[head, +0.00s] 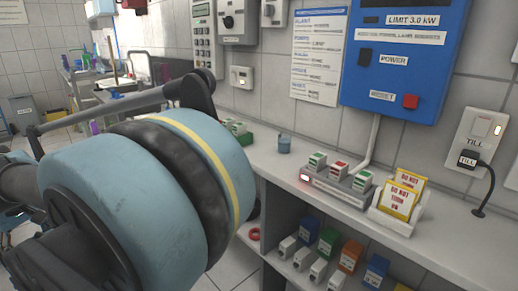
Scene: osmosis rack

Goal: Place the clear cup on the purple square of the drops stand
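I cannot make out a drops stand or a purple square. My gripper is not in view; only large blue and black links of my arm fill the left foreground, hiding part of the counter and the floor.
Right of the cup, a grey holder (340,190) bears several small white, green and red blocks. A white rack holds yellow-edged signs (399,196). Coloured boxes (349,255) fill the shelf below. A green tray (242,136) sits left of the cup. A blue panel (398,75) hangs above.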

